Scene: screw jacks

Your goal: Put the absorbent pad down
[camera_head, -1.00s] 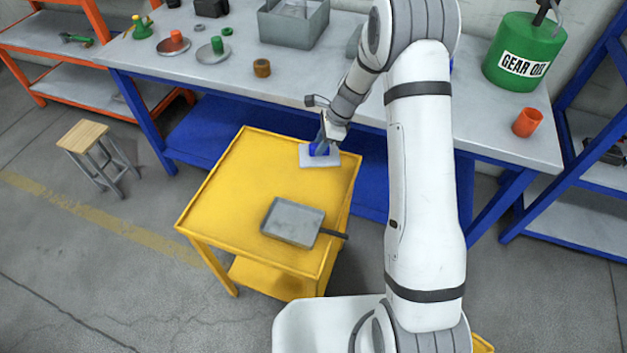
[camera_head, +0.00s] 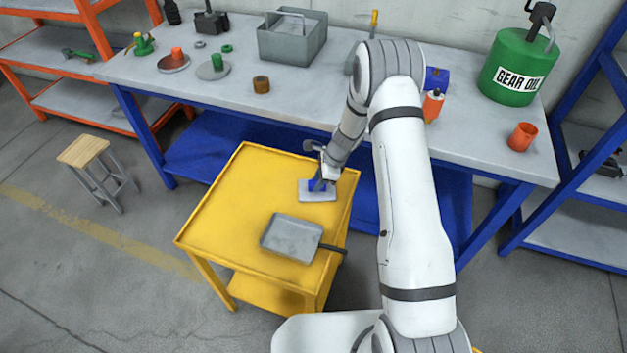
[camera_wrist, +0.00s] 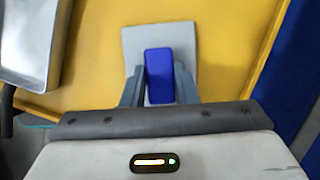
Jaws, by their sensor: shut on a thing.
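The absorbent pad is a pale grey square (camera_head: 317,195) with a blue block (camera_head: 316,186) on top. My gripper (camera_head: 320,184) is shut on the blue block, over the far right part of the yellow cart top (camera_head: 215,205). In the wrist view the two fingers stand on either side of the blue block (camera_wrist: 159,76), and the pad (camera_wrist: 159,42) shows beyond and around it. The pad lies flat, at or very close to the cart top; I cannot tell if it touches.
A grey tray (camera_head: 291,238) with a dark handle lies on the cart's near right part. The left of the cart top is clear. Behind stands a workbench (camera_head: 210,90) with a grey toolbox (camera_head: 292,42), a green gear oil can (camera_head: 517,62) and small parts. A stool (camera_head: 88,155) stands left.

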